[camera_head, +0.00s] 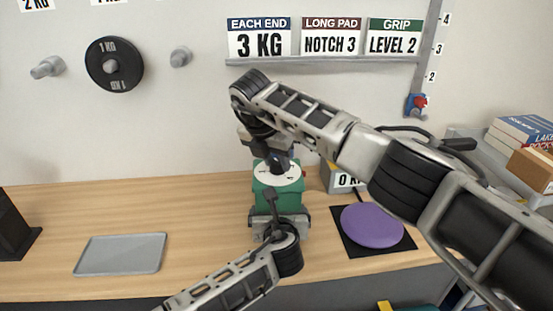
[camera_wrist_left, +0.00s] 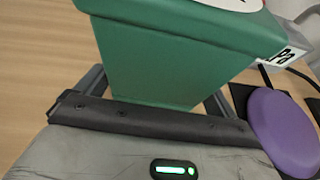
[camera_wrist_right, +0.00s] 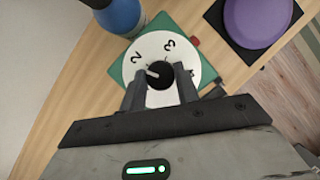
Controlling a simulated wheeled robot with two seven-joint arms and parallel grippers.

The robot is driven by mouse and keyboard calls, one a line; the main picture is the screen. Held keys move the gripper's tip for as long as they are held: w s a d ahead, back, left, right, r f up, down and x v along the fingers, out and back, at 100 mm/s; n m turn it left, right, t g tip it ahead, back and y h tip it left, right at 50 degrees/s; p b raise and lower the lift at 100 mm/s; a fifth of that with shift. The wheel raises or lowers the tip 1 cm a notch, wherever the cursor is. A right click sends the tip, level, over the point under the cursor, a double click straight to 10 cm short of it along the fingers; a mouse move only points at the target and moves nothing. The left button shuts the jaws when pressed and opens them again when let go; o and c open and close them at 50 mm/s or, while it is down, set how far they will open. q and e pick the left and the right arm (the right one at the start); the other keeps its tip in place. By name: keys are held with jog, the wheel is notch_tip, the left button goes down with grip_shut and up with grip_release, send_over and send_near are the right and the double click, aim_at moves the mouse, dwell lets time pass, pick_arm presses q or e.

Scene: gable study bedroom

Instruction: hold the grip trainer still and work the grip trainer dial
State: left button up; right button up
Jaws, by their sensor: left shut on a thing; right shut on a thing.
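The grip trainer (camera_head: 267,197) is a green block with a white dial face on top, standing upright on the desk. My left gripper (camera_head: 279,222) is shut on its green body (camera_wrist_left: 165,60) from the front, low down. My right gripper (camera_head: 275,160) reaches down from above and is shut on the black dial knob (camera_wrist_right: 160,75). In the right wrist view the white dial face (camera_wrist_right: 190,57) shows the numbers 2 and 3, and the knob's pale mark points roughly toward the 2.
A wall sign (camera_head: 394,38) reads GRIP LEVEL 2. A purple round pad (camera_head: 371,226) on a black mat lies right of the trainer. A grey tray (camera_head: 120,254) lies left. A blue object (camera_wrist_right: 122,14) stands close to the trainer. My right arm crosses the right side.

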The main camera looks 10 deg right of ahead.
jog(key=shift+m, duration=0.8)
jog(key=shift+g+h, duration=0.3)
jog(key=o, duration=1)
jog(key=shift+r, duration=0.1)
jog(key=v, duration=1.2)
